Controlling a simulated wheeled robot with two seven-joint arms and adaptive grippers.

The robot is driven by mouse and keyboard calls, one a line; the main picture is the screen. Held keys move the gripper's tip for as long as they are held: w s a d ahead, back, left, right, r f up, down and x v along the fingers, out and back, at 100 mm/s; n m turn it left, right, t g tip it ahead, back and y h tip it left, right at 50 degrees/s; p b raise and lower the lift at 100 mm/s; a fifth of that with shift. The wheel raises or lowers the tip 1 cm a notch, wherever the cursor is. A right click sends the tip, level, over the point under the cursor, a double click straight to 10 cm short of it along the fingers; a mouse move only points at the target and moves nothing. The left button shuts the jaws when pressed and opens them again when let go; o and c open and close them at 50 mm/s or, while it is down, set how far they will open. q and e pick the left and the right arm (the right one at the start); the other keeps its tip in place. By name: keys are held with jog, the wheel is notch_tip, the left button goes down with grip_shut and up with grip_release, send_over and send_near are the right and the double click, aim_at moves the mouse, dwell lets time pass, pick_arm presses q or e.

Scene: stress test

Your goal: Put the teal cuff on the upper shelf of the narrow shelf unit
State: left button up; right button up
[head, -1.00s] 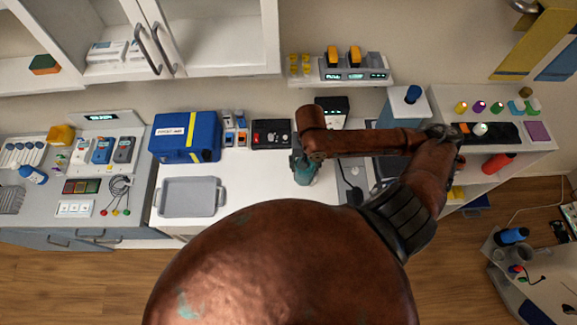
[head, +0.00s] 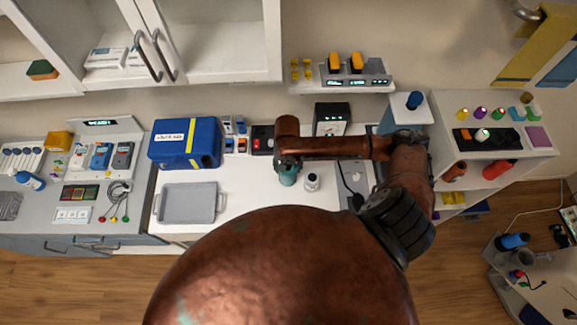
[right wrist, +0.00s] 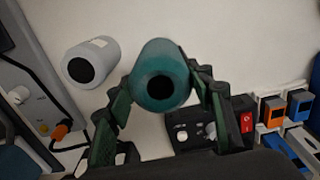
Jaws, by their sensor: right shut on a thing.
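The teal cuff (head: 288,178) is a short, hollow cylinder. My right gripper (head: 287,166) is shut on it over the white counter. In the right wrist view the cuff (right wrist: 161,76) sits between the two fingers of the gripper (right wrist: 160,90), its round opening facing the camera. How far it is above the counter I cannot tell. My left gripper is not in view.
A blue case (head: 185,143) and grey tray (head: 188,202) are further left. Several small items cover the shelf unit's top.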

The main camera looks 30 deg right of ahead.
jog(key=o, duration=1.3)
jog(key=shift+f, duration=0.1)
jog(key=o, duration=0.3)
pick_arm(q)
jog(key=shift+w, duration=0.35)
pick_arm(e)
jog(key=shift+o, duration=0.3)
